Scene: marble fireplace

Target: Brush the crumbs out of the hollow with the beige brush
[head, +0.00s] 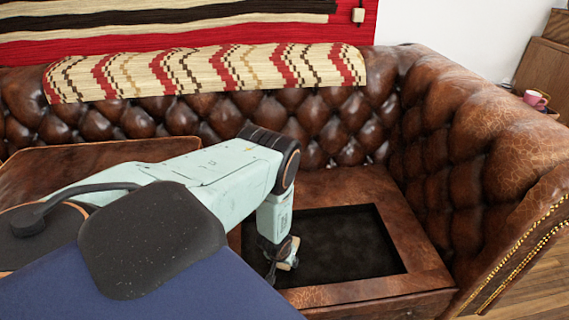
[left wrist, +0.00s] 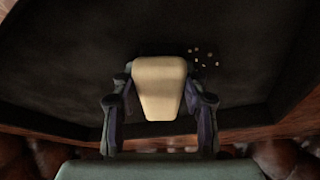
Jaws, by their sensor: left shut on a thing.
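The hollow (head: 345,243) is a dark rectangular recess in the brown leather seat of the sofa. My left gripper (head: 284,258) reaches down into the left part of the hollow, shut on the beige brush (left wrist: 158,88). Only a small part of the brush (head: 291,262) shows in the head view. In the left wrist view several small pale crumbs (left wrist: 206,58) lie on the dark floor of the hollow, just right of the brush's upper end. I cannot tell whether the brush touches the floor. My right gripper is in neither view.
The sofa's tufted backrest (head: 330,130) rises behind the hollow, with a patterned woven runner (head: 210,70) over its top. The thick armrest (head: 480,150) closes off the right side. A pink cup (head: 535,98) stands beyond the armrest.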

